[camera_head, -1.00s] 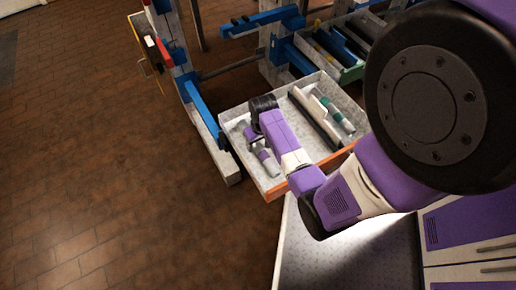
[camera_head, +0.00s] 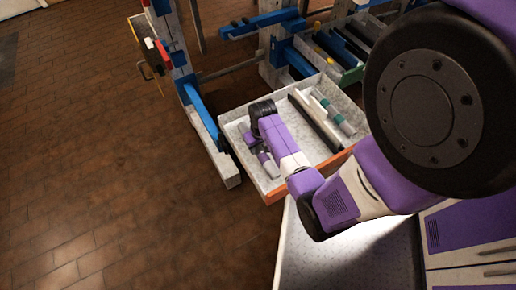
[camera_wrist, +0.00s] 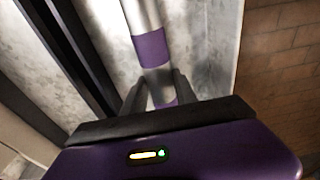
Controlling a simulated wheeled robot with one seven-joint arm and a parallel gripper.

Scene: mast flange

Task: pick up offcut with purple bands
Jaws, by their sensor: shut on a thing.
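The offcut with purple bands (camera_head: 268,164) is a grey-white tube lying along the left side of a pale tray (camera_head: 228,123). In the wrist view the offcut (camera_wrist: 150,48) runs up from between the fingers, with purple bands. My gripper (camera_wrist: 158,88) is shut on it, one finger on each side. In the head view my arm's wrist covers the middle of the offcut and hides the fingers. I cannot tell whether the offcut is clear of the tray floor.
A tube with green bands (camera_head: 336,115), a white bar and a dark bar (camera_head: 315,122) lie at the tray's right. The tray has an orange front edge (camera_head: 275,197). A blue and grey rack (camera_head: 196,105) stands left and behind. Brick-patterned floor is open at left.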

